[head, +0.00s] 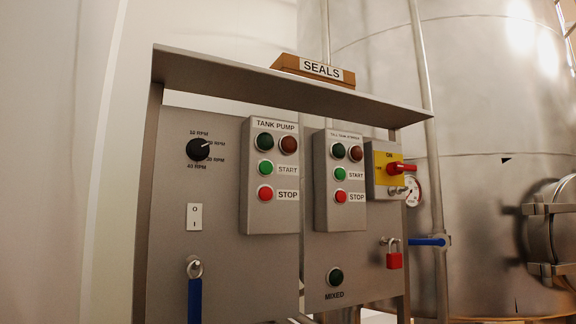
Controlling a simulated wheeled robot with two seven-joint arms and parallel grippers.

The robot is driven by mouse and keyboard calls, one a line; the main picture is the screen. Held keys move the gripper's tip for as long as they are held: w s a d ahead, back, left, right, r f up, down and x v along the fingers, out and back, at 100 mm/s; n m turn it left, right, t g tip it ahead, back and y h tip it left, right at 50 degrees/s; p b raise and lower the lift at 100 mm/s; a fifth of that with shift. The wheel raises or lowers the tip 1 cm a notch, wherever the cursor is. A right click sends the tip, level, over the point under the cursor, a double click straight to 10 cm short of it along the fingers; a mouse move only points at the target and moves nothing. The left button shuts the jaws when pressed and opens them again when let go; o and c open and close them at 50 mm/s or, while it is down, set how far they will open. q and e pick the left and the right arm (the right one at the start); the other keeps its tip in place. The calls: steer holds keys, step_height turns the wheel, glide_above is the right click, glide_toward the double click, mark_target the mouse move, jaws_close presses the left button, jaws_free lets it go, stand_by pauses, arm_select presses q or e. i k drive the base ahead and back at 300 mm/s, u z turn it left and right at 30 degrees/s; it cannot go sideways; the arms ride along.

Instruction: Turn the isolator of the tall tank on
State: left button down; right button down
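The isolator (390,168) is a grey box with a yellow plate and a red rotary handle at the right end of the grey control panel. The red handle (404,168) points sideways to the right. "ON" is printed at the top of the yellow plate; a smaller marking at its left is too small to read. A metal piece sticks out just below the handle. The tall tank (480,120) is a large steel vessel behind and right of the panel. Neither of my grippers shows in the head view.
The panel (225,270) carries a TANK PUMP box (270,215), a second start/stop box (340,215), a black RPM knob (198,150), a red padlock (395,261) and blue-handled valves. A shelf (230,73) with a SEALS box (320,70) overhangs the controls. A vertical pipe (432,180) stands right of the isolator.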

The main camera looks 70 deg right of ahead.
mark_target(395, 168)
steer(key=u, duration=0.2)
steer(key=k, duration=0.85)
steer(key=z, duration=0.3)
